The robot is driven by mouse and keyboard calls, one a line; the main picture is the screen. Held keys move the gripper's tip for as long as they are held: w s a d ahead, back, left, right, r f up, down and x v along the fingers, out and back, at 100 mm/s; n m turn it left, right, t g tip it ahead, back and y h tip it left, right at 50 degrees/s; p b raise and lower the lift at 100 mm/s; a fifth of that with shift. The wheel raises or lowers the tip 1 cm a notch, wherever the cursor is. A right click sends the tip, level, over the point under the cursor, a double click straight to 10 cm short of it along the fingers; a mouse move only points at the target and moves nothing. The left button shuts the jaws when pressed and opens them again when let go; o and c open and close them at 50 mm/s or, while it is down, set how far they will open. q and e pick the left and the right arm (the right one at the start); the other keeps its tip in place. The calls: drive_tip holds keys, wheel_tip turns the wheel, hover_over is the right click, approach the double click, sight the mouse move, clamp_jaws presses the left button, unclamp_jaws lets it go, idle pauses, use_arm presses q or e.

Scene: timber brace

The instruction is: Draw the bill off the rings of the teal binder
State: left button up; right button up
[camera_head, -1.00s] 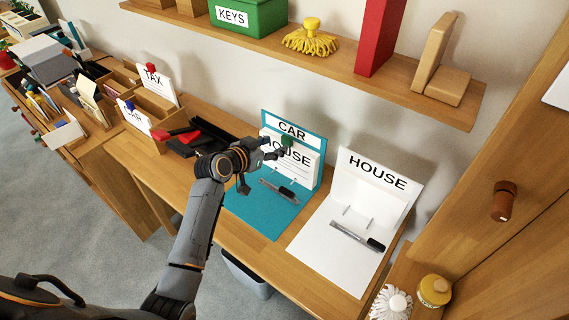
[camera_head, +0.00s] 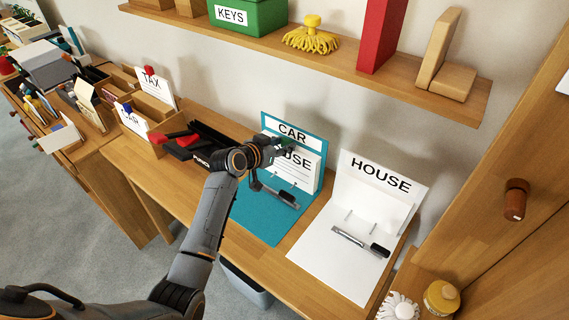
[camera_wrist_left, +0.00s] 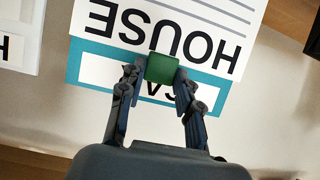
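The teal binder (camera_head: 258,216) stands open on the desk, its upright back labelled CAR. The bill (camera_head: 309,165), a white sheet headed HOUSE, hangs against that back, its lower edge at the rings. It also shows upside down in the left wrist view (camera_wrist_left: 205,18). A green tab (camera_wrist_left: 161,68) sits at its top edge. My left gripper (camera_head: 287,148) is at the tab, and in the left wrist view its fingers (camera_wrist_left: 161,72) meet both sides of it. The gripper hides part of the bill's heading. My right gripper is out of view.
A black tray with red-handled items (camera_head: 213,143) is at left. A shelf (camera_head: 345,66) overhangs the desk.

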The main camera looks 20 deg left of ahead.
use_arm(q)
clamp_jaws()
drive_tip(key=shift+r, duration=0.15)
drive_tip(key=shift+s+a+p, duration=0.3)
drive_tip(key=shift+s+p, duration=0.25)
drive_tip(key=shift+s, duration=0.25)
drive_tip(key=shift+s+a+p, duration=0.35)
drive_tip(key=shift+s+p, duration=0.25)
drive_tip(key=shift+s, duration=0.25)
drive_tip(key=shift+s+a+p, duration=0.3)
drive_tip(key=shift+s+p, duration=0.25)
drive_tip(key=shift+s, duration=0.25)
idle(2.9)
drive_tip(key=shift+r, duration=0.15)
wheel_tip(320, 180, up, 11)
drive_tip(key=p, duration=1)
idle(0.5)
